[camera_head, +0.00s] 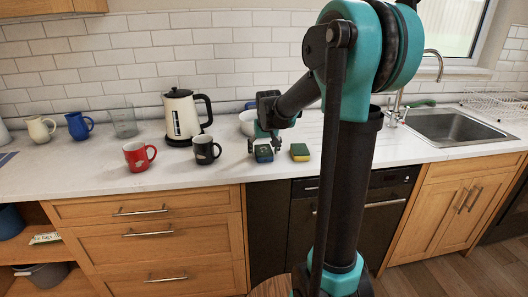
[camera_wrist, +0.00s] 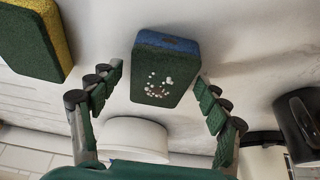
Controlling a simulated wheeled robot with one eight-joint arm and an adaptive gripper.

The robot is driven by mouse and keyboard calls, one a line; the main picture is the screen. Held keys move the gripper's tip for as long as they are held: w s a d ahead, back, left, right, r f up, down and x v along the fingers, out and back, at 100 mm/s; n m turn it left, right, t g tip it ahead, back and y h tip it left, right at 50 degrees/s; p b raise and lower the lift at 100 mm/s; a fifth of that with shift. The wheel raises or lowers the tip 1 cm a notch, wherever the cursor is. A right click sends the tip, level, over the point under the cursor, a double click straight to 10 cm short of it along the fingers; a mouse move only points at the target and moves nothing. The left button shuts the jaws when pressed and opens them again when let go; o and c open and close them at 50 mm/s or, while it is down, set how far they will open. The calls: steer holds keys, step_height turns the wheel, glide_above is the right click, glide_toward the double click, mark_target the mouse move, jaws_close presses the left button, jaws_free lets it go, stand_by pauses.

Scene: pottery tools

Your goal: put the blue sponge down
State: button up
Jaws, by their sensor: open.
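The blue sponge (camera_head: 263,153), with a dark green scouring side, sits on the white countertop (camera_head: 215,176) near its front edge. In the wrist view the blue sponge (camera_wrist: 158,72) lies between my spread fingers, with pale specks on its green face. My gripper (camera_head: 264,142) is at the sponge from behind and above. In the wrist view my gripper (camera_wrist: 160,78) is open, with a gap visible on both sides of the sponge. Whether the sponge rests fully flat is hard to tell.
A yellow and green sponge (camera_head: 300,152) lies just right. A black mug (camera_head: 205,150), red mug (camera_head: 139,156) and kettle (camera_head: 184,117) stand left. A white bowl (camera_head: 247,122) is behind my gripper. The sink (camera_head: 455,124) is far right.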

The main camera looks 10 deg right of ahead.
steer(key=v, duration=1.2)
steer(key=s+d+f, duration=0.2)
steer(key=s+f, duration=0.9)
steer(key=s, duration=0.1)
steer(key=s+d+f, duration=0.2)
steer(key=s+f, duration=0.9)
steer(key=s, duration=0.2)
steer(key=shift+f, duration=0.4)
